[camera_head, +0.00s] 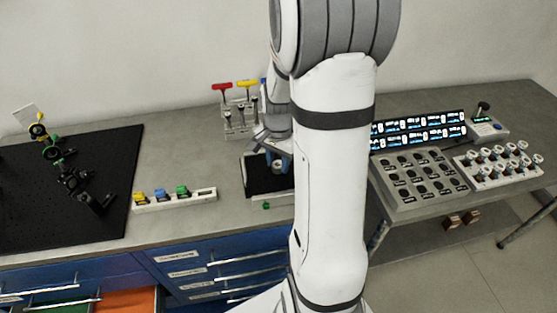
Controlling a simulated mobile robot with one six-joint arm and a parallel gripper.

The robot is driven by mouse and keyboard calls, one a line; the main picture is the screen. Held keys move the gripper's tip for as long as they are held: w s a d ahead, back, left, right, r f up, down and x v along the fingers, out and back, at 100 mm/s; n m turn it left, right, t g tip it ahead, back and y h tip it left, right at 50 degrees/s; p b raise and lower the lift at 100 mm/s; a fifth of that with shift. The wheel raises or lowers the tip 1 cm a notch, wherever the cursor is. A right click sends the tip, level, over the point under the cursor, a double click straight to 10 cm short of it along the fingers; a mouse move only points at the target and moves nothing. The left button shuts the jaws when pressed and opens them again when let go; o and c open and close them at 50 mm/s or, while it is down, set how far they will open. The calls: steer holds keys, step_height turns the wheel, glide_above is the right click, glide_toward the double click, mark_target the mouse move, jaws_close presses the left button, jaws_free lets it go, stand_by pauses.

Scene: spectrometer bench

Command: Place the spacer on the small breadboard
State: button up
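The small black breadboard (256,186) lies on the grey bench near the middle of the view, its right side hidden behind my arm. My gripper (277,163) points down over its back part, with blue-grey fingers partly covered by my own arm. A small grey round piece (277,165), possibly the spacer, shows at the fingertips. It is too small to tell whether the fingers hold it or whether it touches the board.
A large black breadboard (105,160) with optics stands at the left. A white holder (150,207) carries coloured blocks. A tool rack (240,128) stands behind the small board. A tiny green piece (266,205) lies in front of it. A grey tray (400,208) is at the right.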

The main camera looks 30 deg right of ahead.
mark_target(277, 165)
steer(key=o, duration=0.4)
step_height(277, 165, up, 12)
steer(key=b, duration=0.1)
steer(key=s+a+r+n+t, duration=0.1)
steer(key=s+a+n, duration=0.3)
steer(key=s+a+r+n+t, duration=0.1)
steer(key=s+a+n, duration=0.3)
steer(key=s, duration=0.1)
steer(key=s+a+n+t, duration=0.1)
steer(key=s+a+n, duration=0.3)
steer(key=s, duration=0.1)
steer(key=shift+a+r+t, duration=0.2)
steer(key=shift+r+t, duration=0.1)
steer(key=shift+r, duration=0.1)
